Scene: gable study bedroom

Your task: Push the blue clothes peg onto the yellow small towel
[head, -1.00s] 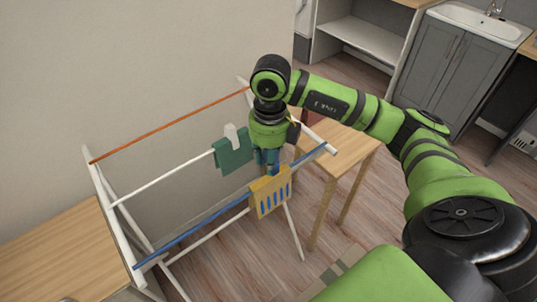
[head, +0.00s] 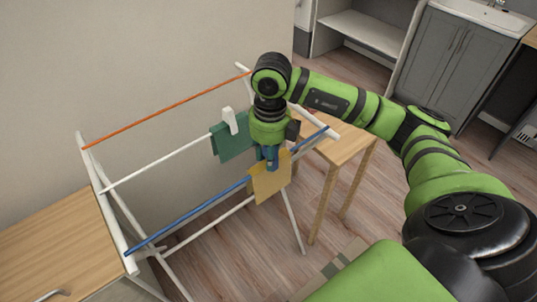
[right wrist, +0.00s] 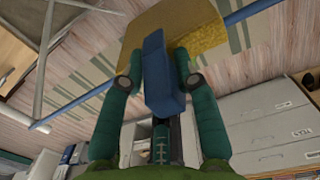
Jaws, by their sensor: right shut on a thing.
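The yellow small towel (head: 266,184) hangs over the blue front rail of a drying rack, just below my right gripper. My right gripper (head: 268,158) points down at the rail. It is shut on the blue clothes peg (right wrist: 157,72), which sits between its two fingers in the right wrist view. The towel also shows there (right wrist: 205,38), behind the far end of the peg. I cannot tell whether the peg touches the towel or grips its edge. My left gripper is not in view.
The blue rail (head: 190,217) runs along the front of the rack. A green cloth (head: 232,143) hangs on the white rail behind, with a white peg (head: 230,120) on it. An orange rail (head: 165,109) is at the back. A wooden table (head: 345,147) stands close on the right.

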